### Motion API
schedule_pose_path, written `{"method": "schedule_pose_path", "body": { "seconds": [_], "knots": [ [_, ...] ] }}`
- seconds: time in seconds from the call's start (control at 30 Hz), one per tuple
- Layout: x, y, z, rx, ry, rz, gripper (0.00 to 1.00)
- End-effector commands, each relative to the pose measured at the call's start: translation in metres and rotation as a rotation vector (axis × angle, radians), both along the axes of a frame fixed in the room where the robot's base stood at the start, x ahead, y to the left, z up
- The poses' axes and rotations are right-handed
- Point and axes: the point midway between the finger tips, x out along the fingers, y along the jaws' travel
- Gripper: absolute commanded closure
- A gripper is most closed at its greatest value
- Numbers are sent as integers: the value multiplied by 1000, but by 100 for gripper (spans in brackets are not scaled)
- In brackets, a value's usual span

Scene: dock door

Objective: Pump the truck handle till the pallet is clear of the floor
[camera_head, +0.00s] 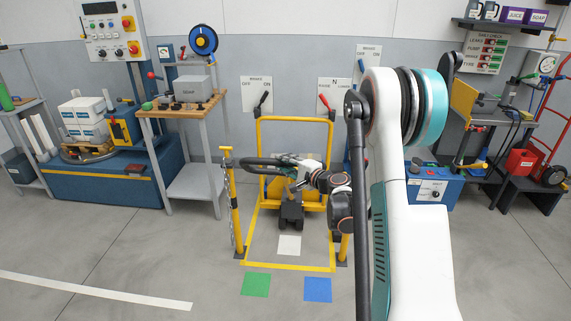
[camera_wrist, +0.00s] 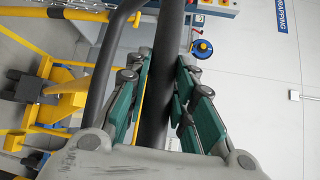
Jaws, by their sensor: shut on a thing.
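The truck handle is a dark rounded loop (camera_head: 262,161), roughly level in the head view, above the yellow truck (camera_head: 292,196). My gripper (camera_head: 303,166) is at the right part of this loop. In the wrist view my gripper (camera_wrist: 165,85) has its green-padded fingers on both sides of the dark handle bar (camera_wrist: 158,110), shut on it. The yellow truck body (camera_wrist: 65,102) shows at the left there. I cannot make out a pallet at the truck or its gap to the floor.
A yellow post (camera_head: 235,210) with a chain stands left of the truck. A yellow outline, a green square (camera_head: 256,284) and a blue square (camera_head: 317,289) mark the floor. A wooden bench (camera_head: 184,108) and a blue unit (camera_head: 436,187) flank the bay. The front floor is clear.

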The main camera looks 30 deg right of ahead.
Motion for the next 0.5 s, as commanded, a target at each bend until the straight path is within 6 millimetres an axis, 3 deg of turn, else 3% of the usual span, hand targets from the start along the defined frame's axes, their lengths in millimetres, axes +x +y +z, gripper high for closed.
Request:
{"method": "schedule_pose_path", "body": {
  "seconds": [0.03,0.1,0.13,0.5],
  "knots": [
    [1,-3,-2,-5,2,-5,75],
    [1,-3,-2,-5,2,-5,59],
    [0,-3,-2,-4,2,-4,57],
    [-3,-2,0,-2,1,-2,57]
  ]
}}
